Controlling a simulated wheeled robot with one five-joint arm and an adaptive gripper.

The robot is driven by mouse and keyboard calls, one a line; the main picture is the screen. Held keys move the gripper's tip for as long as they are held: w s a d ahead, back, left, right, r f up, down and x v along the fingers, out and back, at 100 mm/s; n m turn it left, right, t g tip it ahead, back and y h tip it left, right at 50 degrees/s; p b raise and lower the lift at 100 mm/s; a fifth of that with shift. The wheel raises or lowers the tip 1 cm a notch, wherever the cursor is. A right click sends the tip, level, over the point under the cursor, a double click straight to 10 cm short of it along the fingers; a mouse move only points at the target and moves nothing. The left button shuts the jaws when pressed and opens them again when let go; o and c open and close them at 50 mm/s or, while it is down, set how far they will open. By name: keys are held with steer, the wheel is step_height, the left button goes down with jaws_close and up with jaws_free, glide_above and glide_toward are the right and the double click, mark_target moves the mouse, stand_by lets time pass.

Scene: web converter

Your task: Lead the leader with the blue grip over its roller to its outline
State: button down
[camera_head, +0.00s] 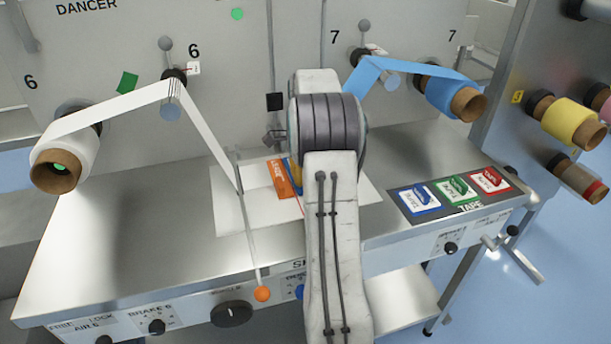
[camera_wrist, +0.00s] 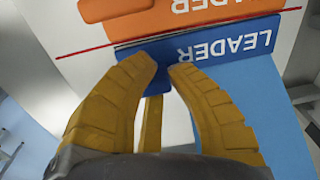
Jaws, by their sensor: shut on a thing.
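In the wrist view, my gripper (camera_wrist: 158,68) has its yellow fingers shut on the blue grip of a leader (camera_wrist: 225,45), a blue bar lettered LEADER. The bar lies close beside a thin red line, next to an orange LEADER bar (camera_wrist: 185,15). A light blue web (camera_wrist: 270,105) runs from the blue bar. In the head view, the blue web (camera_head: 398,68) runs from its roll (camera_head: 440,93) over the roller at 7 and drops behind my arm. My arm hides the gripper and most of the blue leader there. I cannot make out the blue outline.
A white web (camera_head: 115,103) runs from the left roll over the roller at 6 down to the white plate (camera_head: 240,215), near the orange bar (camera_head: 281,179). An orange-knobbed lever (camera_head: 262,293) stands in front. Tape cards (camera_head: 420,199) lie right. The bench's left side is clear.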

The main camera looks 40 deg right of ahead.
steer(key=c, duration=1.2)
jaws_free()
step_height(320, 180, up, 12)
steer(key=s+a+r+n+p, duration=0.1)
steer(key=a+r+n, duration=0.15)
steer(key=a, duration=0.35)
steer(key=s+a+r+n+p, duration=0.1)
steer(key=a+r+n, duration=0.1)
steer(key=a+n, duration=0.25)
steer(key=s+a+f+n+t+p, duration=0.1)
steer(key=s+a+f+n, duration=0.1)
steer(key=s+a+n, duration=0.3)
steer(key=s+a+f+n+t+p, duration=0.1)
steer(key=s+a+n, duration=0.4)
steer(key=s+a, duration=0.2)
steer(key=s+a+f+n+t+p, duration=0.1)
steer(key=s+a+f+n, duration=0.1)
steer(key=s+a+n, duration=0.3)
steer(key=shift+s+a+f+n+p, duration=0.15)
steer(key=shift+s+a+f+p, duration=0.1)
steer(key=shift+a, duration=0.5)
steer(key=shift+s+a+f+n+p, duration=0.15)
steer(key=shift+s+a, duration=0.1)
steer(key=shift+a, duration=0.45)
